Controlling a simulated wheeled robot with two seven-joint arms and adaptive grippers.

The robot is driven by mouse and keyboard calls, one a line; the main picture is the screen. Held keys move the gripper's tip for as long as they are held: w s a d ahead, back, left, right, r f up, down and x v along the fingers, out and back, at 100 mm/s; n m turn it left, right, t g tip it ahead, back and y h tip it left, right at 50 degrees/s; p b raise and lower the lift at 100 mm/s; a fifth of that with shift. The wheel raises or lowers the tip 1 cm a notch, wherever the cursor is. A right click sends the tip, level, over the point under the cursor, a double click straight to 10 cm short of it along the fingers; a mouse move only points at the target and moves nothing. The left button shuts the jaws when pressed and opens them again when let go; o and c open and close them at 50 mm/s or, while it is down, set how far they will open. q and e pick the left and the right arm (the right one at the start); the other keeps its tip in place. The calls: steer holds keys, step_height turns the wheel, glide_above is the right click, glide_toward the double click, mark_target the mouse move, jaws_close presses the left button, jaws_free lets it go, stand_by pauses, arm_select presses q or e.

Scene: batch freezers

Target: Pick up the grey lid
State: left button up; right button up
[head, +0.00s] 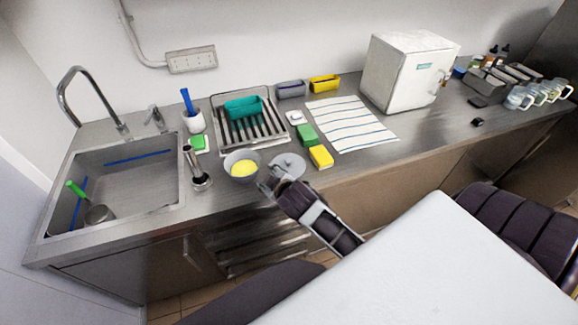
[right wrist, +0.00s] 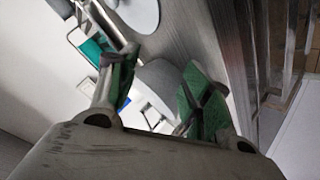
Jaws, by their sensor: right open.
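The grey lid (head: 288,164) is a round, flat disc on the steel counter, just right of a grey bowl (head: 233,172) with yellow contents. My right gripper (head: 268,181) is at the lid's front left edge and covers part of it. In the right wrist view, its two green-padded fingers (right wrist: 155,95) are spread apart with nothing held. The lid (right wrist: 140,10) shows at the top edge of that view, outside the fingers, partly cut off. The bowl (right wrist: 158,82) appears beyond the fingertips. My left gripper is not in view.
A green sponge (head: 307,135) and a yellow sponge (head: 321,157) lie right of the lid. A drying rack (head: 272,139) with a teal basket (head: 243,107) stands behind. A dark-handled tool (head: 195,165) stands left of the bowl. A striped cloth (head: 345,125) lies further right.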

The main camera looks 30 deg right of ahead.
steer(key=w+r+n+t, duration=0.1)
steer(key=w+r, duration=0.1)
steer(key=w+a+r+n+t, duration=0.1)
steer(key=w+r, duration=0.1)
steer(key=r, duration=0.1)
steer(key=w+a+r+n+t, duration=0.1)
steer(key=w+r+n+t, duration=0.1)
steer(key=w+r, duration=0.1)
steer(key=shift+y, duration=0.4)
steer(key=w+a+r+n+t+y, duration=0.2)
steer(key=a+r+n+y, duration=0.1)
steer(key=r+n, duration=0.25)
steer(key=w+a+r+n+t+y, duration=0.2)
steer(key=a+r+n+t, duration=0.15)
steer(key=r, duration=0.25)
steer(key=s+a+r+n+g+y, duration=0.2)
steer(key=a+n+g+y, duration=0.45)
steer(key=n, duration=0.55)
steer(key=s+a+r+n+g+y, duration=0.25)
steer(key=a+n+g+y, duration=0.35)
steer(key=n, duration=0.6)
steer(key=s+d+f+n+g+h, duration=0.1)
steer(key=d+f+n+g+h, duration=0.6)
steer(key=f+n, duration=0.5)
steer(key=w+d+n+g+h, duration=0.1)
steer(key=d+h, duration=0.9)
steer(key=d, duration=1.5)
steer(key=shift+f+n, duration=0.45)
steer(key=shift+n, duration=0.25)
